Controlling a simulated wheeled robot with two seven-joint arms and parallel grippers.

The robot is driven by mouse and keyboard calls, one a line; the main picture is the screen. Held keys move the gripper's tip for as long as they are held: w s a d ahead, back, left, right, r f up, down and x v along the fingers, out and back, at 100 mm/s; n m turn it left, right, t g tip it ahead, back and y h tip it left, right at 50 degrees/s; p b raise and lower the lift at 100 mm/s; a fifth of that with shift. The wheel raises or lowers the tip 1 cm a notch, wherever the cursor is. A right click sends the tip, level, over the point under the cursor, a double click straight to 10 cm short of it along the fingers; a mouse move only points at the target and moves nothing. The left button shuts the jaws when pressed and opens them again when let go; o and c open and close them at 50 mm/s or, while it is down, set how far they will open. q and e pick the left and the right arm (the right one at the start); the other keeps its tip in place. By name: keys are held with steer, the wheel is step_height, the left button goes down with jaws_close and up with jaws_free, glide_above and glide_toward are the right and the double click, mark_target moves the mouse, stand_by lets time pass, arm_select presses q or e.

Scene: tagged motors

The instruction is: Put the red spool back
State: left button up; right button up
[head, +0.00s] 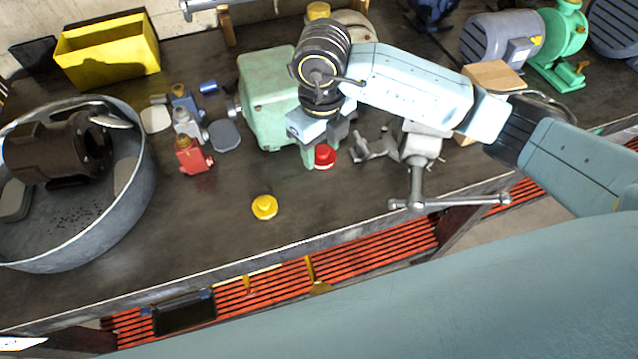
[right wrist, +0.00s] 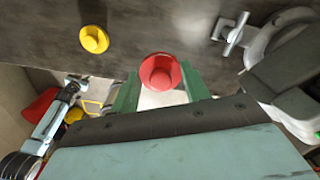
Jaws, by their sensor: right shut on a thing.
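The red spool (head: 324,155) is at the tips of my right gripper (head: 317,154), in front of the pale green machine. In the right wrist view the red spool (right wrist: 160,73) sits between the two green fingers (right wrist: 158,88), which are shut on it. I cannot tell whether it touches the bench below. A similar yellow spool (head: 264,207) stands on the bench to the left, nearer the front edge; it also shows in the right wrist view (right wrist: 94,39). My left gripper is not in view.
A round metal tub (head: 140,190) with a dark motor stands at the left. Small blue, grey and red figures (head: 192,155) stand between it and the green machine (head: 268,95). A grey vise (head: 420,145) with a long handle is right of my gripper. The front middle bench is mostly clear.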

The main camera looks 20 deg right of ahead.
mark_target(319, 188)
steer(key=shift+s+a+m, duration=0.15)
steer(key=shift+a+m, duration=0.15)
steer(key=shift+m, duration=0.8)
steer(key=shift+f, duration=0.35)
step_height(319, 188, down, 10)
steer(key=shift+r+p, duration=0.25)
steer(key=shift+p, duration=0.05)
steer(key=shift+f, duration=0.2)
steer(key=o, duration=0.8)
steer(key=shift+r, duration=0.1)
steer(key=shift+r, duration=0.1)
